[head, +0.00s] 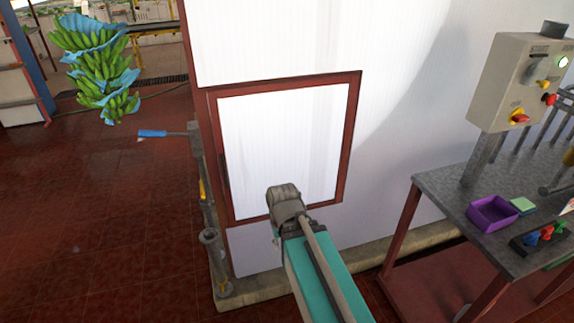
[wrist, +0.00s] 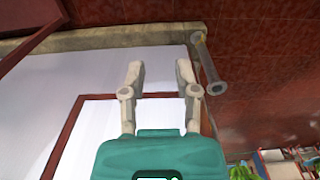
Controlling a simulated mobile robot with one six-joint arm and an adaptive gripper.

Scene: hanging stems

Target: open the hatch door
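The hatch door (head: 285,150) is a white panel in a red-brown frame, set low in the white wall, and looks flush and shut. In the head view the end of my arm covers part of its lower edge, and my gripper's fingers are hidden there. A small dark strip, perhaps a handle, shows at the door's left edge; it is too small to tell. In the wrist view my gripper (wrist: 159,68) has its two fingers spread apart with nothing between them. Beyond them are white wall and the red-brown frame (wrist: 65,135). I cannot tell whether they touch anything.
A grey post with a blue-handled lever (head: 165,133) and a short upright pipe (head: 210,240) stand left of the hatch. A table (head: 440,190) with a purple tray (head: 491,213) and control box (head: 515,80) stands right. Bananas (head: 100,75) hang at upper left over open floor.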

